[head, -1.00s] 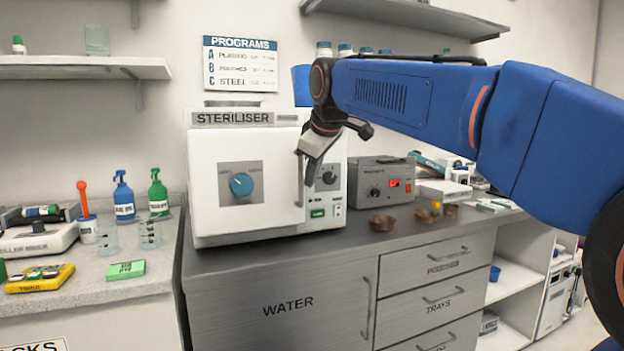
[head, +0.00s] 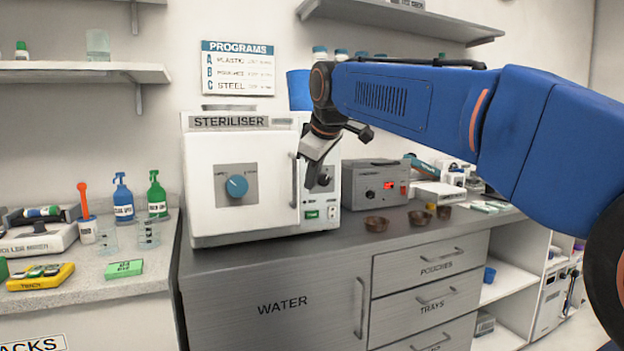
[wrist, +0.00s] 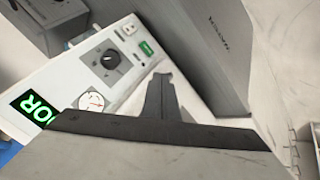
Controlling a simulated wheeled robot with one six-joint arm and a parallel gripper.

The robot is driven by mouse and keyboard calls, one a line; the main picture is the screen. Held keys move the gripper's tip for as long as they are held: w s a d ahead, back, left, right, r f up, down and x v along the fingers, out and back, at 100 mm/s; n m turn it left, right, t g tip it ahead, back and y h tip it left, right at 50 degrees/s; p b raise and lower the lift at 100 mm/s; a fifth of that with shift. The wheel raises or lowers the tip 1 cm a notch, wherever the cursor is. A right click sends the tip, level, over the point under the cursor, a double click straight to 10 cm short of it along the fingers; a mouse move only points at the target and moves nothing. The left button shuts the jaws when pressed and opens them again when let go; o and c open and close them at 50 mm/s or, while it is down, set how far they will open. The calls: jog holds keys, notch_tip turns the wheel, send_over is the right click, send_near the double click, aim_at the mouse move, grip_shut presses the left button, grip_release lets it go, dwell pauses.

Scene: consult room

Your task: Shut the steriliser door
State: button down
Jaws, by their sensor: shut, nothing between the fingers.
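The white steriliser (head: 229,121) stands on the counter. Its door (head: 205,220), with a blue dial (head: 237,186) and an upright handle (head: 294,181) at the right edge, looks flush with the front; I cannot tell whether a thin gap remains. My gripper (head: 309,184) is shut and empty, pointing down just right of the handle, in front of the control panel. Contact with the door cannot be made out. In the wrist view, the fingers (wrist: 162,85) show near the panel's black knob (wrist: 108,59), and a green sign (wrist: 35,107) is lit, partly cut off.
A grey box (head: 370,185) with a red light and small brown bowls (head: 376,224) stand to the right on the counter (head: 300,255). Pump bottles (head: 123,203) stand on the left worktop. Shelves (head: 70,72) hang above. The counter before the steriliser is clear.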

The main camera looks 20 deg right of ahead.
jog(key=s+d+r, duration=0.4)
jog(key=s+r, duration=0.1)
jog(key=r, duration=0.2)
jog(key=shift+d+r, duration=0.4)
